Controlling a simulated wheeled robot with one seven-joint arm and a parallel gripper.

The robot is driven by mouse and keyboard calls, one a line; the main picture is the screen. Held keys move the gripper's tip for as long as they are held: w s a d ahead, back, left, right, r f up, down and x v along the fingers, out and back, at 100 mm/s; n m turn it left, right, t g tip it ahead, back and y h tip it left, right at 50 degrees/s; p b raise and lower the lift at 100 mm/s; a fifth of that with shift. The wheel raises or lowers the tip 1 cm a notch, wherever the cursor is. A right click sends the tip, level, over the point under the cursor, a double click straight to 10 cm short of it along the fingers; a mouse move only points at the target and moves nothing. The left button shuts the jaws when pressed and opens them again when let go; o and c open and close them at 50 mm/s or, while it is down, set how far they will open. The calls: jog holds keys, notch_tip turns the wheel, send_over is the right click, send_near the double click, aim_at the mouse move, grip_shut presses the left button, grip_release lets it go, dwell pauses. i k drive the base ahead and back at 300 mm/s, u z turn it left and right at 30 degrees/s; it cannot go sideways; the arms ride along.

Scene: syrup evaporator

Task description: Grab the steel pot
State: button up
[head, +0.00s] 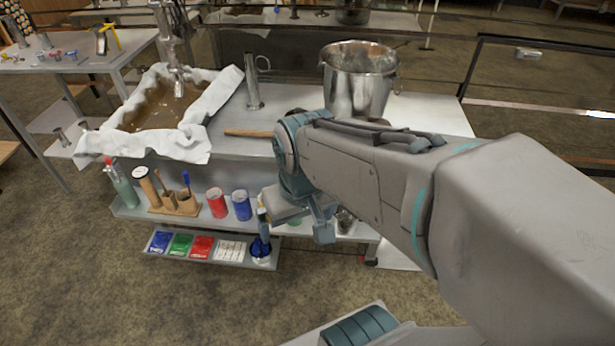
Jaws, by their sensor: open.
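The steel pot (357,88), a wide shiny vessel with an open top, stands upright on the right part of the metal table. My arm reaches in from the right, in front of the pot, and hides part of the table below it. My gripper (296,222) is open, low at the table's front by the lower shelf, left of and nearer than the pot. It is apart from the pot. One finger shows clearly; the other is partly hidden.
A cloth-lined tray (205,143) of brown liquid sits under a spout on the left. Red (217,203) and blue (241,206) cans stand on the lower shelf.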

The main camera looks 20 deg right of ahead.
aim_at(346, 223)
jog(key=u, duration=0.7)
jog(key=i, duration=0.65)
jog(key=z, duration=2.1)
jog(key=i, duration=0.5)
jog(key=z, duration=0.35)
jog(key=k, duration=0.65)
jog(key=u, duration=0.15)
